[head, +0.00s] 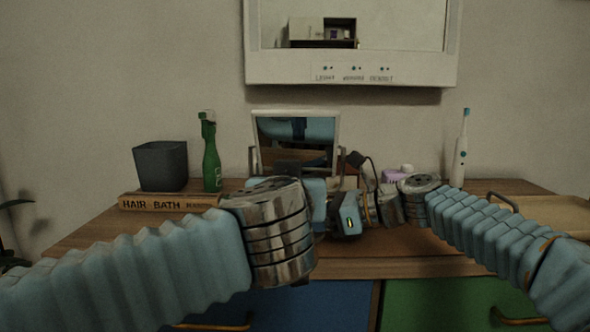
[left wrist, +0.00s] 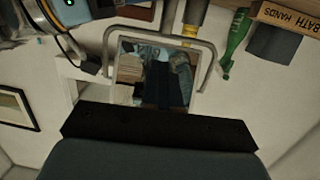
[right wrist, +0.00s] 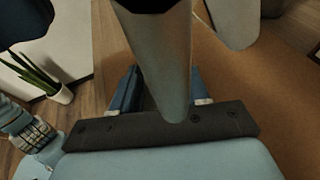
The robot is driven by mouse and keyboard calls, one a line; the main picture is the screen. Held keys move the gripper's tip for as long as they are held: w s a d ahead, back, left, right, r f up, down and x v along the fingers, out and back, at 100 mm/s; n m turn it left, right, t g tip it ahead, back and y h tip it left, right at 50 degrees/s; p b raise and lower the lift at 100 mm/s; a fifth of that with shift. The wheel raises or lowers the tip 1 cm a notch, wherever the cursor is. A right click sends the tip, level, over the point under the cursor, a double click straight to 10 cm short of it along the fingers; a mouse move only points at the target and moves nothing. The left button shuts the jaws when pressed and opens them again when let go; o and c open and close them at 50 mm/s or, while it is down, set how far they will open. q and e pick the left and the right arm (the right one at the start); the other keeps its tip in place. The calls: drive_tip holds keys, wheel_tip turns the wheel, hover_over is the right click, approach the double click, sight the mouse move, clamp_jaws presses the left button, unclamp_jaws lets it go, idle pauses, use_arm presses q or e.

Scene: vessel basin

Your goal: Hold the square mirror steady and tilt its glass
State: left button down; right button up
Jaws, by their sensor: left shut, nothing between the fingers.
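The square mirror (head: 297,140) stands upright on the dresser in a pale frame, held at its sides by a bracket. In the left wrist view its glass (left wrist: 150,75) fills the middle, with the grey U-shaped bracket (left wrist: 205,60) around it. My left gripper (head: 300,178) is shut and empty, just in front of the mirror's lower part; contact is unclear. My right gripper (head: 345,222) is low in front of the mirror, beside the left one.
A grey bin (head: 160,166), a green bottle (head: 211,158) and a lettered wooden block (head: 165,202) stand at left. An electric toothbrush (head: 460,150) and a wooden tray (head: 545,212) are at right. A wall cabinet (head: 350,68) hangs above.

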drive_tip(key=shift+f, duration=0.1)
drive_tip(key=v, duration=1.2)
